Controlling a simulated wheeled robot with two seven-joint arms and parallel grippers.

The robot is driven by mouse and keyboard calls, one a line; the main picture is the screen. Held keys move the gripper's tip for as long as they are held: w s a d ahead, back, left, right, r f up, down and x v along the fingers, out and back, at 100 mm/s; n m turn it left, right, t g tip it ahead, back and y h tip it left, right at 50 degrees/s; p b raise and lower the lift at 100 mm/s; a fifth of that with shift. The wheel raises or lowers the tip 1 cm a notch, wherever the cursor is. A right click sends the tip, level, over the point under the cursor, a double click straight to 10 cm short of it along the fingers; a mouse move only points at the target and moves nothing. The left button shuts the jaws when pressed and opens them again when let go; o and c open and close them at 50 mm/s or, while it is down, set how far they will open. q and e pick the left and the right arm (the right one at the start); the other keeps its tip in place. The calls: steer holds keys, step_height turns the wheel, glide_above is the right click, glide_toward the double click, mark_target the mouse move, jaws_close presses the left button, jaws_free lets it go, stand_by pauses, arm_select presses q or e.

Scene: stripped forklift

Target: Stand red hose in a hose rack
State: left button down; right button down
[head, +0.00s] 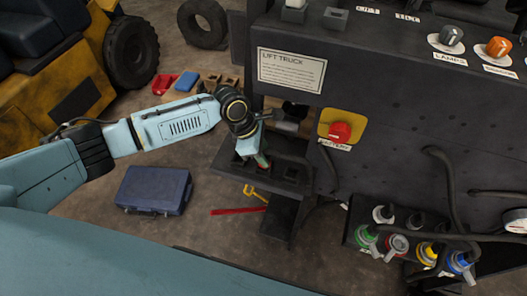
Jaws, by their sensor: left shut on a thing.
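My left gripper (255,154) is at the open bay on the left of the dark truck panel, above a black ledge (284,175). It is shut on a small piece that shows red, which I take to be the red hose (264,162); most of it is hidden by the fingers. A dark hose length runs close by on the right. The ledge looks like the hose rack, with a dark opening, but I cannot tell for sure. I cannot tell whether the held piece touches the ledge. My right gripper is not in view.
Green, red, yellow and blue couplings (396,244) stand on a black block at lower right, with dark hoses above. A red knob (340,131) on a yellow plate sticks out right of my gripper. A blue case (154,190) and a red bar (238,211) lie on the floor.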

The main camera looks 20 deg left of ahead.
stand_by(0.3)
arm_select(q)
steer(key=c, duration=1)
jaws_free()
steer(key=shift+o, duration=0.2)
steer(key=shift+f, duration=0.1)
